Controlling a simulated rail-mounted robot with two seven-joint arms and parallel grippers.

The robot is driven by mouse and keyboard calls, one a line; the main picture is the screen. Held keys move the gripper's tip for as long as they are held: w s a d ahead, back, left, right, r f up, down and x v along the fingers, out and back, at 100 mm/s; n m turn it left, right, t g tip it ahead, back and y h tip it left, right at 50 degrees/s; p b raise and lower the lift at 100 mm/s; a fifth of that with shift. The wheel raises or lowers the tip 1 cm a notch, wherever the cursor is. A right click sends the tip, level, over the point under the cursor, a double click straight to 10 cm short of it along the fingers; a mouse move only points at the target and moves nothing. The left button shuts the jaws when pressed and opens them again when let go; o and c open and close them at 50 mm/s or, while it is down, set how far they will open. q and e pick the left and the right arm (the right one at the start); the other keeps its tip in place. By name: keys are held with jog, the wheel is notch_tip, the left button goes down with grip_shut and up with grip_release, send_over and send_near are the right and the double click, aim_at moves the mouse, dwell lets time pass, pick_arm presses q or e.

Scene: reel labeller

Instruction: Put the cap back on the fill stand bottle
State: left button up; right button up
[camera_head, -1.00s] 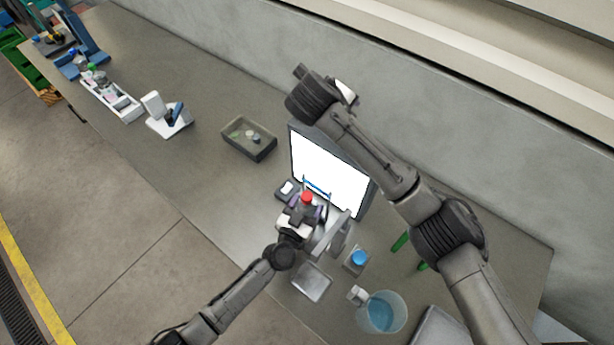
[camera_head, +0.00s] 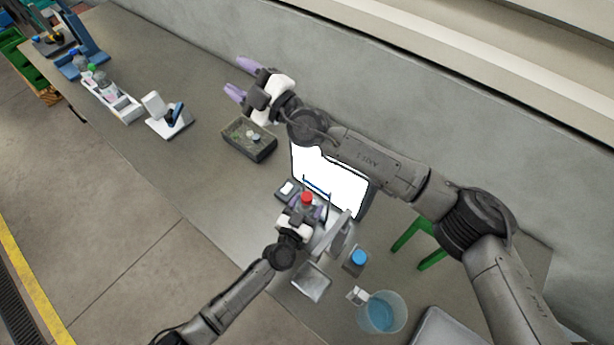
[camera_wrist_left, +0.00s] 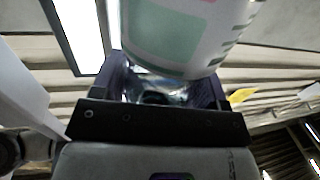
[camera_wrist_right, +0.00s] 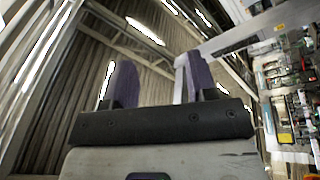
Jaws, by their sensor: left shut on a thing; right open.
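My left gripper (camera_head: 308,209) is shut on a bottle with a red top (camera_head: 307,197), in front of the white screen. A blue round piece (camera_head: 359,257) sits on a small grey block. I cannot tell which object is the fill stand bottle's cap.
A screen (camera_head: 325,180) stands behind the left gripper. A beaker of blue liquid (camera_head: 381,313) and a shallow metal tray (camera_head: 312,283) are at the near right. A white rack of bottles (camera_head: 124,112) and a white holder (camera_head: 165,118) stand at left.

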jog(key=s+a+f+n+g+h, duration=0.3)
jog(key=f+n+g, duration=0.35)
jog(key=n, duration=0.55)
jog(key=n+g+h, duration=0.5)
jog(key=n+h, duration=0.9)
jog(key=n, duration=1.5)
send_over(307, 196)
jog(key=f, duration=1)
jog(key=a+f, duration=0.1)
jog(key=f, duration=0.4)
jog(key=shift+w, duration=0.2)
jog(key=n, duration=0.1)
jog(key=d+n, duration=0.1)
jog(key=n, duration=0.1)
jog(key=shift+s, duration=0.2)
jog(key=shift+n, duration=1.5)
jog(key=shift+f, duration=4)
